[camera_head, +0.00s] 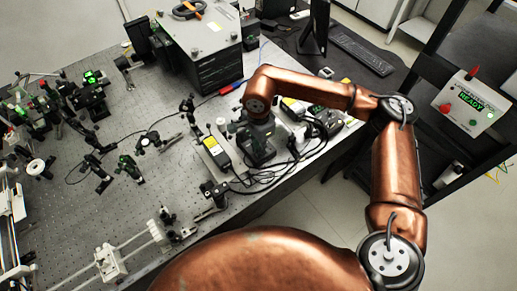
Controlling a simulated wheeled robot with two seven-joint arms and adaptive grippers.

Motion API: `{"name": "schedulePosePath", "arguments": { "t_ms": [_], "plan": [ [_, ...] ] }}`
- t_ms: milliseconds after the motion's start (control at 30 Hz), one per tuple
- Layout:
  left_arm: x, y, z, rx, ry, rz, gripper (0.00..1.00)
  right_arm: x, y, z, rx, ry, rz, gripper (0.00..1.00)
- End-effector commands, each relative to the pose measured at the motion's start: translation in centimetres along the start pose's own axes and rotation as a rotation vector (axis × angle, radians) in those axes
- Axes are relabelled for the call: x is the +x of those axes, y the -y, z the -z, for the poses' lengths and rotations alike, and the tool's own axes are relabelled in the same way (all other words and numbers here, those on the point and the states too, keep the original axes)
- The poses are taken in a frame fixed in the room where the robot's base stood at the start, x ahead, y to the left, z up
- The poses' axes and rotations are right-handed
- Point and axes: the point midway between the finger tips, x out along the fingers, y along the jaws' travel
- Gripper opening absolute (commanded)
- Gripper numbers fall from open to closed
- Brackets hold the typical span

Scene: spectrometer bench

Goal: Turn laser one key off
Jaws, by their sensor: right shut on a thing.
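My right arm comes in from the lower right and reaches left over the bench. My dark right gripper (260,150) points down at the equipment near the bench's front edge and is shut on the laser one key. The key itself is hidden by the fingers, and I cannot see which way it is turned. A slim white and black box with a yellow label (215,152) lies just left of the gripper. Another box with a yellow label (292,107) and a dark control unit (326,121) stand to its right. My left gripper is not in view.
Black cables (270,180) loop around the boxes near my gripper. Optical mounts (90,95) crowd the perforated bench (130,200) on the left. A grey instrument cabinet (200,45) stands behind. A control panel with a green "READY" display (470,100) is at the right.

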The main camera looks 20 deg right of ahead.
Motion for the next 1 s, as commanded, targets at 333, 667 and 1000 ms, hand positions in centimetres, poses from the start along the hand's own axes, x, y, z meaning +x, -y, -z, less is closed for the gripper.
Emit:
{"name": "schedulePosePath", "arguments": {
  "t_ms": [333,667,1000],
  "plan": [
    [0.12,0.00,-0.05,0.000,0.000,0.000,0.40,0.00,0.01,-0.04,-0.019,0.001,0.001,0.00],
    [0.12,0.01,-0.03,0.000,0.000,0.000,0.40,0.01,0.00,-0.04,-0.017,0.001,0.000,0.27],
    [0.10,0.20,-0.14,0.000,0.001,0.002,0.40,-0.01,0.00,-0.02,-0.016,0.000,0.000,0.33]
  ]
}}
